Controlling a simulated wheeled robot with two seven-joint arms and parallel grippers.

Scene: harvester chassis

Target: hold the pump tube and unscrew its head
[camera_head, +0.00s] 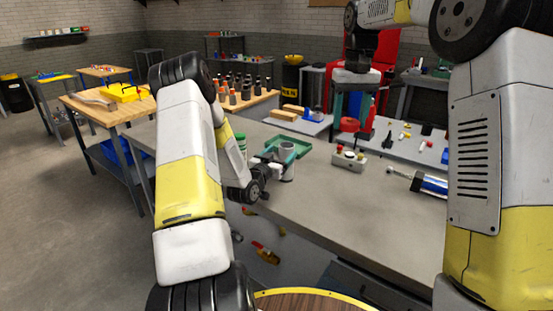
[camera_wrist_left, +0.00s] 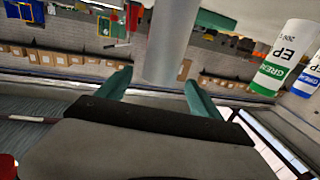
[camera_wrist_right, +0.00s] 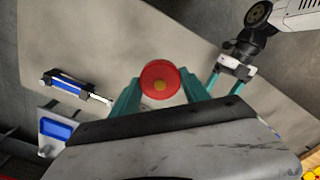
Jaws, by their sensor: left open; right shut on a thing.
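A grey upright tube (camera_head: 287,163) stands on the workbench, beside a green tray. My left gripper (camera_head: 272,162) is at the tube. In the left wrist view the tube (camera_wrist_left: 163,45) shows just past and between the two open teal fingers (camera_wrist_left: 158,85), with gaps on both sides. My right gripper (camera_head: 351,108) is raised over the bench, right of the tube and apart from it. It is shut on a red round part (camera_head: 349,124), which shows a yellow centre in the right wrist view (camera_wrist_right: 159,82). Whether this part is the pump head, I cannot tell.
A grey box with coloured knobs (camera_head: 349,160) sits below my right gripper. A blue tool with a silver rod (camera_head: 428,185) lies to the right. A green tray (camera_head: 292,146) is behind the tube. The bench front (camera_head: 320,215) is clear.

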